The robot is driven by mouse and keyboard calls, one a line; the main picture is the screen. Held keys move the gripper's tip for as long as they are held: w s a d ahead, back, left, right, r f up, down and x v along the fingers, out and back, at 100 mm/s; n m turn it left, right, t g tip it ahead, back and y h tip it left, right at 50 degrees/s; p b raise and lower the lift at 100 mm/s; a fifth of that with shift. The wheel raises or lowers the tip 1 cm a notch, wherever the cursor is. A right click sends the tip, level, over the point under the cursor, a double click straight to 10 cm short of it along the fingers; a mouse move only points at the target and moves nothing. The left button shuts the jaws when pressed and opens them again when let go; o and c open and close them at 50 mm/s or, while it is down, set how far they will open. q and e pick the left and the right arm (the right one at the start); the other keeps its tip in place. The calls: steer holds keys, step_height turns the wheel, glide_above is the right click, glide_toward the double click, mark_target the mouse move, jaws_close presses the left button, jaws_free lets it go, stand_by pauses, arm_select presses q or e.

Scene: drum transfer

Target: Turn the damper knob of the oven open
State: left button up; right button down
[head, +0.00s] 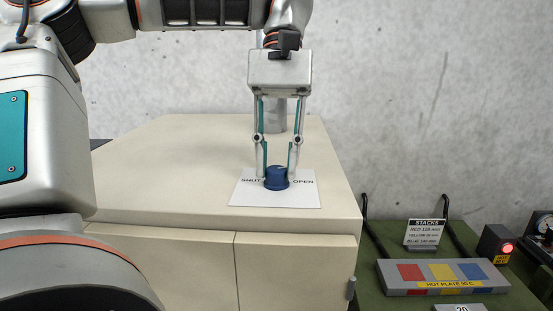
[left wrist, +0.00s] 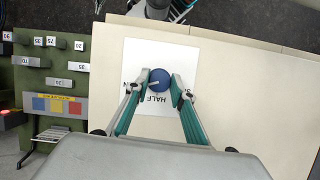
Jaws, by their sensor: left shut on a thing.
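The blue damper knob (head: 277,179) stands on a white label plate (head: 300,199) on top of the cream oven (head: 180,150). The plate reads SHUT on the left and OPEN on the right in the head view. In the left wrist view the round knob (left wrist: 159,83) carries a pale pointer line, and the word HALF shows on the plate (left wrist: 145,60). My left gripper (head: 277,176) points down from above, its two fingers on either side of the knob and shut on it. It also shows in the left wrist view (left wrist: 160,82). My right gripper is not in view.
A grey pipe (head: 277,118) rises behind the gripper. Right of the oven, a green bench (head: 400,240) holds a STACKS sign (head: 424,233), a hot plate strip (head: 440,277) with red, yellow and blue squares, and a red-lit box (head: 497,245). The oven top's left part is clear.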

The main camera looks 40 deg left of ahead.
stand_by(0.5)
arm_select(q)
steer(key=o, duration=1.1)
